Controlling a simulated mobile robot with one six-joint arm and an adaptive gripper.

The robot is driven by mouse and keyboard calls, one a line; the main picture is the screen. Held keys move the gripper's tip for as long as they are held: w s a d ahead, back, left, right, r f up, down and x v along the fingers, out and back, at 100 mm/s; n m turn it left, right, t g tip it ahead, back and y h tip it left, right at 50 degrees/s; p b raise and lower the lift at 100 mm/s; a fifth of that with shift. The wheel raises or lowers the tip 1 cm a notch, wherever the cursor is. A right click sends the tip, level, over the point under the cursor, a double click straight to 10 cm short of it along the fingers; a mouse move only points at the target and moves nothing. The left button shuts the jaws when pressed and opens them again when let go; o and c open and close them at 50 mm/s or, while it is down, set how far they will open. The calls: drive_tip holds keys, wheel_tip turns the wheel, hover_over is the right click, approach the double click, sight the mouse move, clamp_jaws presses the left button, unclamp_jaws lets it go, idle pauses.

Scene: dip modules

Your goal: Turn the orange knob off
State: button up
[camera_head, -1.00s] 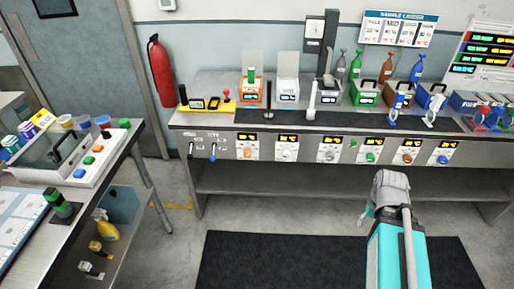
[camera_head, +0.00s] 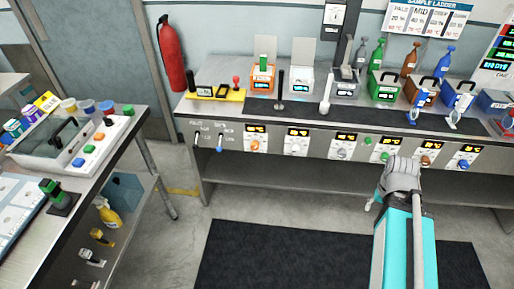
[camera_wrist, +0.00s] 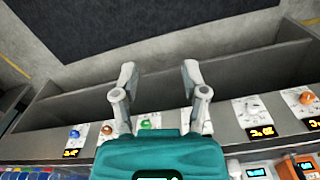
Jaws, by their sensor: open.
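The orange knob (camera_head: 256,146) is on the leftmost dial panel of the bench front, under a lit yellow display. In the wrist view, which looks upside down, the orange knob (camera_wrist: 306,97) shows at the right edge. My gripper (camera_wrist: 158,70) is open and empty, its two fingers apart with floor and bench front behind them. In the head view, my arm ends before the right part of the bench, well to the right of the orange knob, and its fingers are mostly hidden. The knob's exact pointer angle is too small to read.
A white knob (camera_head: 297,149), a green knob (camera_head: 385,156), a brown-orange knob (camera_head: 425,160) and a blue knob (camera_head: 464,163) share the bench front. Two small levers stand left of the orange knob. A side table (camera_head: 128,148) is at left.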

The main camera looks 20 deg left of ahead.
drive_tip(key=o, duration=0.5)
drive_tip(key=shift+w+f, duration=0.1)
drive_tip(key=shift+f, duration=0.1)
drive_tip(key=w+a+f+m+t+h+b, duration=0.1)
drive_tip(key=w+a+f+t+h+b, duration=0.4)
drive_tip(key=w+f+b, duration=0.55)
drive_tip(key=n+t+y+b, duration=0.8)
drive_tip(key=t+b, duration=0.4)
drive_tip(key=b, duration=1.7)
approach(255, 149)
drive_tip(key=s+d+m+y, duration=0.1)
drive_tip(key=s, duration=0.2)
drive_tip(key=shift+f+p, duration=0.2)
drive_tip(key=shift+p, duration=0.1)
drive_tip(key=shift+w, duration=0.25)
drive_tip(key=x, duration=1.3)
drive_tip(key=shift+w+a+r, duration=0.1)
drive_tip(key=shift+w+r, duration=0.15)
drive_tip(key=shift+r, duration=0.05)
